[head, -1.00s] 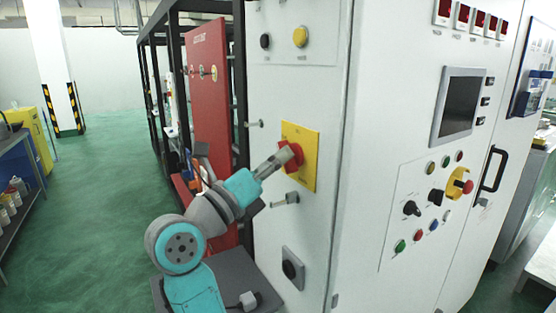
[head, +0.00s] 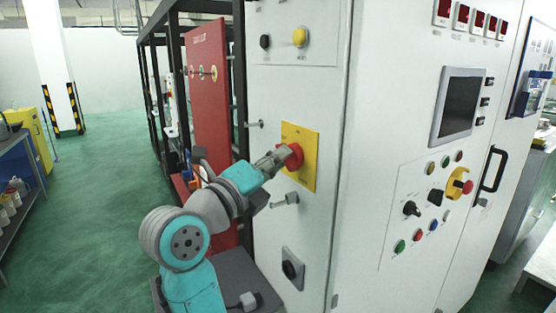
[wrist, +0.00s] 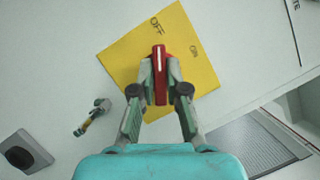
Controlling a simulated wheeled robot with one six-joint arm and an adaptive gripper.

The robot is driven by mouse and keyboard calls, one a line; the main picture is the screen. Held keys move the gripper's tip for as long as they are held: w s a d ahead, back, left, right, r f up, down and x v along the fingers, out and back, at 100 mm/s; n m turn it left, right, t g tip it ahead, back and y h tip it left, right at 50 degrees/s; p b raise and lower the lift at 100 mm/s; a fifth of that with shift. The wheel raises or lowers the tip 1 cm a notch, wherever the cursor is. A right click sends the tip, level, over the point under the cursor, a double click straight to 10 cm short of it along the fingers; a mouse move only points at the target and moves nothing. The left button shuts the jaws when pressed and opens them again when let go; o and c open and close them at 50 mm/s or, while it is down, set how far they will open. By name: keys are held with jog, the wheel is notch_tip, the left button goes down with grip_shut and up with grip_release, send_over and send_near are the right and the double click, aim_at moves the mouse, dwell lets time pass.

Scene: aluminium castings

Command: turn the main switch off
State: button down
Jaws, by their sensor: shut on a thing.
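The main switch is a red rotary handle (head: 294,157) on a yellow plate (head: 311,172), fixed to the side of the pale cabinet. My gripper (head: 277,159) reaches it from the left. In the wrist view, my gripper (wrist: 160,88) is shut on the red handle (wrist: 160,65), one finger on each side. The yellow plate (wrist: 125,58) looks tilted there and carries the labels OFF and ON. The handle's white-marked end points up in the picture, between OFF on its left and ON on its right. The fingers hide part of the handle's sides.
A metal latch (head: 285,200) sticks out just below the plate, and a black knob (head: 291,269) sits lower down. A yellow button (head: 300,37) is above. A red panel (head: 207,120) stands behind my arm. Green floor (head: 95,200) on the left is open.

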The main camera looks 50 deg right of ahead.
jog(key=c, duration=1.2)
grip_release()
jog(key=v, duration=1.2)
